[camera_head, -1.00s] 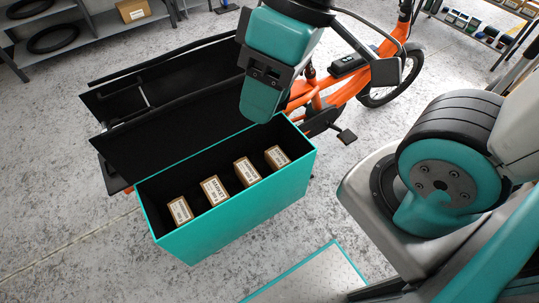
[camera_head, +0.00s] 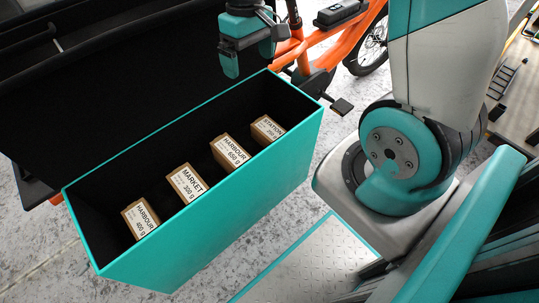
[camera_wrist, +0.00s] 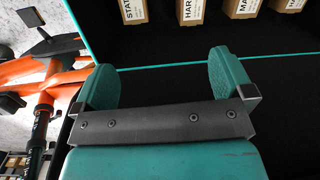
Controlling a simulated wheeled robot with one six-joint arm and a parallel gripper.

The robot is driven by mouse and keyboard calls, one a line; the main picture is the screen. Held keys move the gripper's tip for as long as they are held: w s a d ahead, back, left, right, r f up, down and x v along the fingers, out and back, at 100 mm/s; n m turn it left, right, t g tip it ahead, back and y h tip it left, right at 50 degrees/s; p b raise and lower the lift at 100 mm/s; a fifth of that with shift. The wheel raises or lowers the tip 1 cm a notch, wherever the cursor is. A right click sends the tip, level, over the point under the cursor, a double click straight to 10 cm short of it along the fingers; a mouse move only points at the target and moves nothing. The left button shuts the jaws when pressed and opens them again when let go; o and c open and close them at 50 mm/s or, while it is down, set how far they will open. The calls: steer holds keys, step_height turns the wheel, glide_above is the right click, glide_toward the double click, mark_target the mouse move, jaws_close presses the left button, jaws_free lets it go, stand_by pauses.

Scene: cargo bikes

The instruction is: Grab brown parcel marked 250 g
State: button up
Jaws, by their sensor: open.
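Several brown parcels with white labels stand in a row in a teal open box with a black inside (camera_head: 215,215). From left they read HARBOUR 400 g (camera_head: 141,218), MARKET 300 g (camera_head: 187,189), HARBOUR 650 g (camera_head: 230,152) and STATION (camera_head: 267,131); the STATION weight is too small to read surely. In the wrist view the STATION parcel (camera_wrist: 133,10) is at the top, leftmost, its label cut off. My gripper (camera_head: 250,58) is open and empty above the box's far edge. In the wrist view my gripper (camera_wrist: 166,72) shows nothing between its fingers.
The box's teal rim (camera_wrist: 200,62) and its black raised lid or panel (camera_head: 110,90) stand near my gripper. An orange cargo bike (camera_head: 335,48) is behind, its pedal (camera_head: 342,106) close to the box's right end. Grey floor is open in front.

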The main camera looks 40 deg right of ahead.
steer(key=w+d+f+m+b, duration=0.15)
steer(key=d+f+b, duration=0.3)
steer(key=f, duration=0.65)
steer(key=b, duration=0.4)
glide_above(270, 129)
steer(key=shift+g+h, duration=0.3)
steer(key=shift+g, duration=0.1)
steer(key=f, duration=1)
steer(key=shift+w+f, duration=0.2)
steer(key=shift+f, duration=0.05)
steer(key=f+b, duration=0.1)
steer(key=f, duration=0.2)
steer(key=f+b, duration=0.2)
steer(key=f, duration=0.1)
steer(key=shift+s+b, duration=0.2)
steer(key=shift+b, duration=0.1)
steer(key=shift+r, duration=0.15)
steer(key=c, duration=1.1)
steer(key=shift+c, duration=0.2)
